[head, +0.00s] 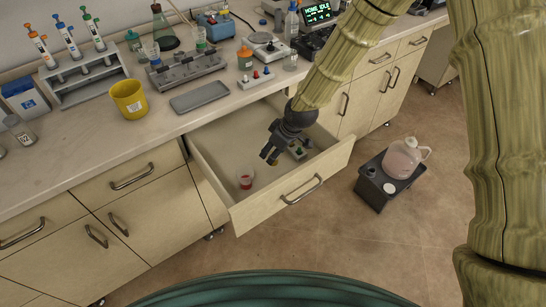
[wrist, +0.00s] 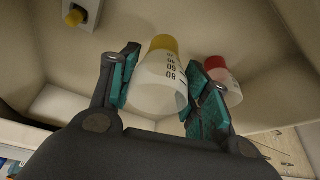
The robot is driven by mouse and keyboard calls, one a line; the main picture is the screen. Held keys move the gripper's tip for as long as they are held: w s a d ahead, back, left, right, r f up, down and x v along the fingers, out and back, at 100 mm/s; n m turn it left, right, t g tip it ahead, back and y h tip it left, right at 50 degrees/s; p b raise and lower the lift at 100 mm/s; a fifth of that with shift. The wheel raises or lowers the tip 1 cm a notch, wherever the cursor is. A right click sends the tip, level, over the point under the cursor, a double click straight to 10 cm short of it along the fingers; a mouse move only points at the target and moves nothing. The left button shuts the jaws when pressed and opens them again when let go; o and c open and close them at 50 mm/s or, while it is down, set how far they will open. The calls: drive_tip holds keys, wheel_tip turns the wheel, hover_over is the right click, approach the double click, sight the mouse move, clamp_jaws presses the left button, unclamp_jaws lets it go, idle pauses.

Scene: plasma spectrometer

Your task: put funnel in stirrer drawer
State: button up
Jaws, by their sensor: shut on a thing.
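The open drawer (head: 323,178) sticks out from the bench, and my gripper (head: 268,158) points down inside it. In the wrist view my gripper (wrist: 162,100) has its teal pads on either side of a pale translucent thing with a yellow end (wrist: 160,90) and is shut on it. This thing has dark graduation marks and a wide round rim toward me. I cannot tell for sure whether it is the funnel. In the head view it is hidden by the gripper. No other funnel can be made out.
A red-and-white container (head: 245,182) stands in the drawer's left part, and it also shows beside my right finger (wrist: 222,80). Small grey items (head: 298,150) lie right of the gripper. The drawer walls are close. A dark box with a jug (head: 402,160) stands on the floor.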

drive_tip(key=shift+f+p, duration=0.4)
drive_tip(key=shift+f, duration=1.7)
drive_tip(key=shift+f, duration=0.1)
drive_tip(key=o, duration=1)
drive_tip(key=shift+b+v, duration=0.8)
drive_tip(key=shift+v, duration=5.3)
